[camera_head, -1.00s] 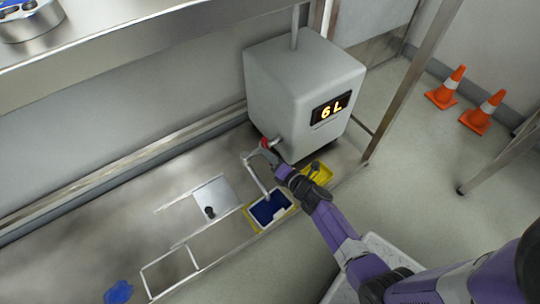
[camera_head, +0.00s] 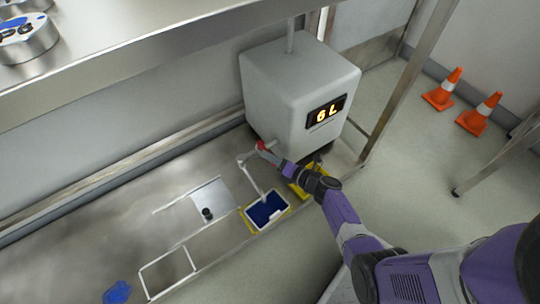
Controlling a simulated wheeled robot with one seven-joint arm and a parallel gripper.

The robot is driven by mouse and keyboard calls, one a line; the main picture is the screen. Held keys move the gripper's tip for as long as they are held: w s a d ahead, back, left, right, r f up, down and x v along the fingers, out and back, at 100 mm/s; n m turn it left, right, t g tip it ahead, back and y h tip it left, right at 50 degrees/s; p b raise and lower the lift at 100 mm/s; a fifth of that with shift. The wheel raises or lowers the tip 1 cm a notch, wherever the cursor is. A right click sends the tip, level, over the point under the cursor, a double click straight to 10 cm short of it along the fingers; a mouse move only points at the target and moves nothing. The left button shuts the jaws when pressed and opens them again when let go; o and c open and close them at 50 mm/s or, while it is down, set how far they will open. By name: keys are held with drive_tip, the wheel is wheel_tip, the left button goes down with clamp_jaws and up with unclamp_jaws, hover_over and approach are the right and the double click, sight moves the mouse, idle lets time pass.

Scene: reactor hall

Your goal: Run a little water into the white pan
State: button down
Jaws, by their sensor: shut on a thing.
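A grey tank (camera_head: 285,85) with a lit display (camera_head: 325,110) reading "6 L" stands on the steel bench. A red tap handle (camera_head: 261,145) shows at its lower front corner. My gripper (camera_head: 267,151) is shut on the handle, its fingers small and partly hidden. A pale spout (camera_head: 246,159) bends down left of it, and a thin pale line runs down toward the pan; I cannot tell whether it is pipe or water. The white pan (camera_head: 284,205), dark blue inside, sits below on a yellow mat (camera_head: 248,225). Its water level cannot be told.
A second yellow piece (camera_head: 297,188) lies partly behind my arm. A plate with a black knob (camera_head: 207,213), a metal frame (camera_head: 168,272) and a blue item (camera_head: 117,292) are on the bench left. A shelf (camera_head: 140,60) overhangs the back. Orange cones (camera_head: 443,90) stand on the floor right.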

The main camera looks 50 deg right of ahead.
drive_tip(key=shift+s+d+n+y+b, duration=0.1)
drive_tip(key=shift+d+n+y+b, duration=0.25)
drive_tip(key=shift+n+y, duration=0.35)
drive_tip(key=c, duration=1.4)
unclamp_jaws()
drive_tip(key=shift+o, duration=0.2)
drive_tip(key=p+v, duration=0.2)
drive_tip(key=v, duration=0.5)
drive_tip(key=shift+s, duration=0.4)
drive_tip(key=shift+r, duration=0.1)
